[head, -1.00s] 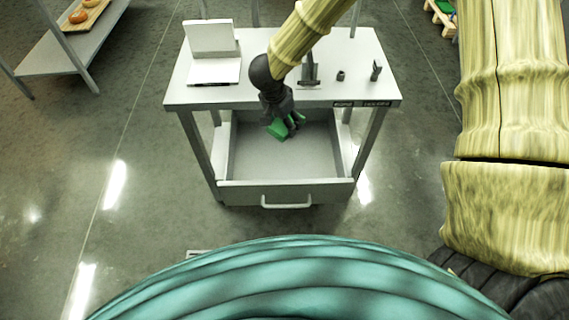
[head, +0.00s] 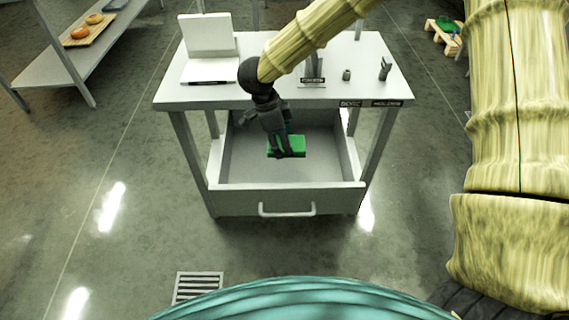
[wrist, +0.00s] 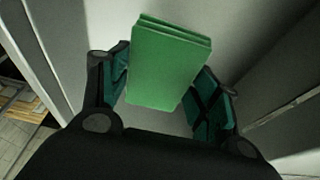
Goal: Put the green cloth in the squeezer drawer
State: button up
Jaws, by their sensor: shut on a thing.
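My gripper (head: 285,150) is shut on the folded green cloth (head: 290,144), with a finger on each side of it. The wrist view also shows the green cloth (wrist: 168,65) between the fingers. The drawer (head: 262,172) below the white table is pulled open, with its handle at the front. The cloth hangs over the open drawer; I cannot tell whether it touches the drawer floor. The drawer looks empty otherwise.
The white table (head: 210,98) above the drawer carries a laptop-like white object (head: 208,50), small holders (head: 384,68) and labels on its front edge. A shelf with a tray (head: 88,30) stands at the left. A floor grate (head: 198,287) lies in front.

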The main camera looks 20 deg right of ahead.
aim_at(286, 169)
notch_tip(286, 169, down, 9)
jog(key=shift+b, duration=0.4)
jog(key=o, duration=1)
jog(key=shift+f, duration=0.15)
jog(key=p+v, duration=0.1)
jog(key=v, duration=1.1)
